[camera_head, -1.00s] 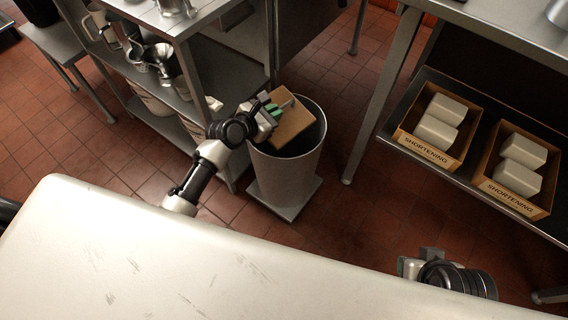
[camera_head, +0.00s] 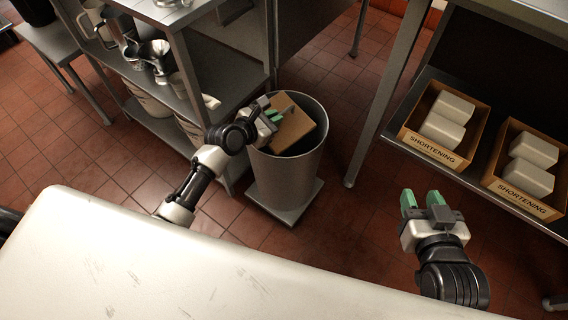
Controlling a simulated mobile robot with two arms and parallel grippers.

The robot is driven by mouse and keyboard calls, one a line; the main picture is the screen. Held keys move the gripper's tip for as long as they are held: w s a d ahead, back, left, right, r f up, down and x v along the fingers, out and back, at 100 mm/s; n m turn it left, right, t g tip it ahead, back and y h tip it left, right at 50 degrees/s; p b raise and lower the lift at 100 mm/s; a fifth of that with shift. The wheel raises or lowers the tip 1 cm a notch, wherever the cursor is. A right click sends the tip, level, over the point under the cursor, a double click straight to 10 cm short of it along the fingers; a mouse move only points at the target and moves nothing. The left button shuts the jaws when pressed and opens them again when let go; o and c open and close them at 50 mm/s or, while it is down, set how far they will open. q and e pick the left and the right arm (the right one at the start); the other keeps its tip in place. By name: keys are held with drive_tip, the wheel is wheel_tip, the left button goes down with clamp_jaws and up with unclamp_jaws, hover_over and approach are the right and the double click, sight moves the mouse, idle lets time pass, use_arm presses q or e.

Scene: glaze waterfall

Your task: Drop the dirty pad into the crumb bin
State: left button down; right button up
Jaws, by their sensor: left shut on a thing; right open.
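A tan square pad (camera_head: 293,127) is held tilted at the mouth of the grey round bin (camera_head: 287,180), which stands on a square base on the floor. My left gripper (camera_head: 274,115) is shut on the pad's upper left part, over the bin's left rim. The pad's lower part is inside the opening; whether it touches the bin's wall I cannot tell. The dark inside of the bin is partly hidden by the pad. My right gripper (camera_head: 422,200) is open and empty, pointing away over the floor beyond the table edge.
The pale scratched table (camera_head: 150,265) fills the front. A steel shelf (camera_head: 225,75) with metal jugs stands close left of the bin. At right, a low shelf holds two shortening boxes (camera_head: 433,151). A table leg (camera_head: 372,125) stands between bin and boxes.

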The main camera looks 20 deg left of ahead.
drive_tip(key=shift+w+r, duration=0.1)
drive_tip(key=shift+r, duration=0.05)
use_arm(q)
drive_tip(key=c, duration=1.1)
unclamp_jaws()
drive_tip(key=p+v, duration=0.4)
drive_tip(key=v, duration=0.6)
drive_tip(key=shift+s+a+r, duration=0.15)
drive_tip(key=shift+s, duration=0.2)
use_arm(e)
drive_tip(key=s+d+f+g+h, duration=0.2)
drive_tip(key=s+d+f+g, duration=0.2)
drive_tip(key=s+f+g, duration=0.3)
drive_tip(key=s+g, duration=0.3)
drive_tip(key=s, duration=0.1)
drive_tip(key=shift+s+d+m+h, duration=0.2)
drive_tip(key=shift+s+m+h, duration=0.1)
drive_tip(key=shift+h, duration=0.1)
